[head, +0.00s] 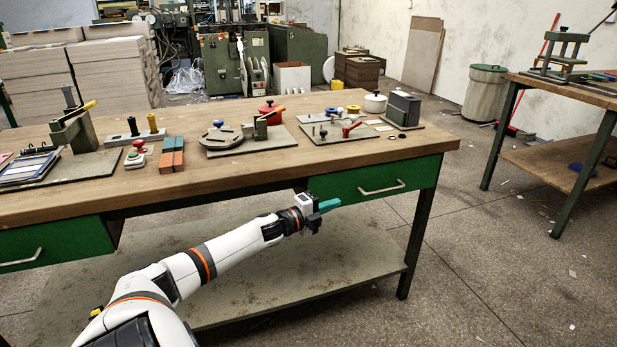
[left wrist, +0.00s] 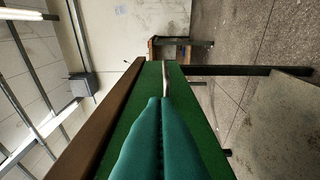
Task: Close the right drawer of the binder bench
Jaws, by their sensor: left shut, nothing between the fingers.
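The right drawer (head: 350,187) of the bench has a green front and a pale bar handle (head: 381,188). Its front looks close to flush under the wooden top; I cannot tell whether a small gap is left. My left gripper (head: 338,203) has teal fingers, shut and empty, at the left lower part of this drawer front. In the left wrist view the shut fingers (left wrist: 160,100) lie along the green front (left wrist: 122,125), with their tips near the end of the handle (left wrist: 166,80). Contact cannot be told. My right gripper is not in view.
The left drawer (head: 60,240) is green with a similar handle. The bench top (head: 230,180) carries a tool board, a round fixture and a stamp. A lower shelf (head: 330,270) lies below my left arm. A second table (head: 560,90) stands at right, with open floor between.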

